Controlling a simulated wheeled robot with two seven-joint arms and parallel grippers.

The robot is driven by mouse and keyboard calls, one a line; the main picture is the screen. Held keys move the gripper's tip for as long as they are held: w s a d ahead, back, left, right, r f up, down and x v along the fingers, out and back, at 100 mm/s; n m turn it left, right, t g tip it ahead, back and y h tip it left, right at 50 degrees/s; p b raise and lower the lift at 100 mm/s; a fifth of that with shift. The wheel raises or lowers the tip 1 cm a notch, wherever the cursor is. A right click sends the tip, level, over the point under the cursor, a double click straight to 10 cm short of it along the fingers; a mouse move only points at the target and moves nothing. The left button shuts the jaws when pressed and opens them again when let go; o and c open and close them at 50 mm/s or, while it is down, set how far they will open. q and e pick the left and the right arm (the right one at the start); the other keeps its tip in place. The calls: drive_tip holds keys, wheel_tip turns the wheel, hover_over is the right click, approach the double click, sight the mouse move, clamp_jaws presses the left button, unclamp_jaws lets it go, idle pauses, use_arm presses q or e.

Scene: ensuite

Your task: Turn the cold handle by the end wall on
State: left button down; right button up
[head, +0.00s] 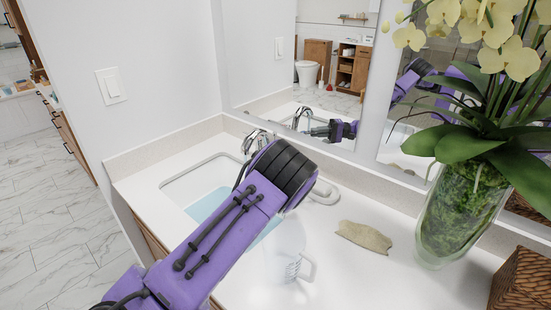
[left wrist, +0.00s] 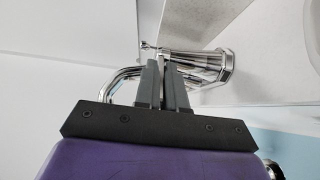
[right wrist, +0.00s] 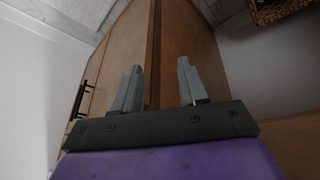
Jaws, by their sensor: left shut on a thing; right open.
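In the left wrist view, a chrome tap fitting (left wrist: 222,68) with a lever stands by a pale wall. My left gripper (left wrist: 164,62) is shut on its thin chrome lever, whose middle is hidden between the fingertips. A curved chrome pipe (left wrist: 122,78) shows behind the fingers. In the head view, chrome tap parts (head: 256,138) show at the back of the sink (head: 178,178), near the end wall; my left arm hides the gripper and part of the tap. My right gripper (right wrist: 158,80) is open and empty, low before a wooden cabinet.
Blue water or a blue surface (head: 208,204) shows in the sink. A clear jug (head: 287,255), a beige cloth-like piece (head: 364,236), a glass vase of orchids (head: 455,215) and a wicker basket (head: 522,283) stand on the counter. The mirror (head: 290,70) bounds the back.

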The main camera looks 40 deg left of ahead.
use_arm(q)
drive_tip(key=c, duration=1.2)
unclamp_jaws()
drive_tip(key=shift+a+r, duration=0.1)
drive_tip(key=shift+s+d, duration=0.2)
drive_tip(key=shift+d, duration=0.05)
drive_tip(key=p+v, duration=0.3)
drive_tip(key=v, duration=0.4)
drive_tip(key=shift+a, duration=0.15)
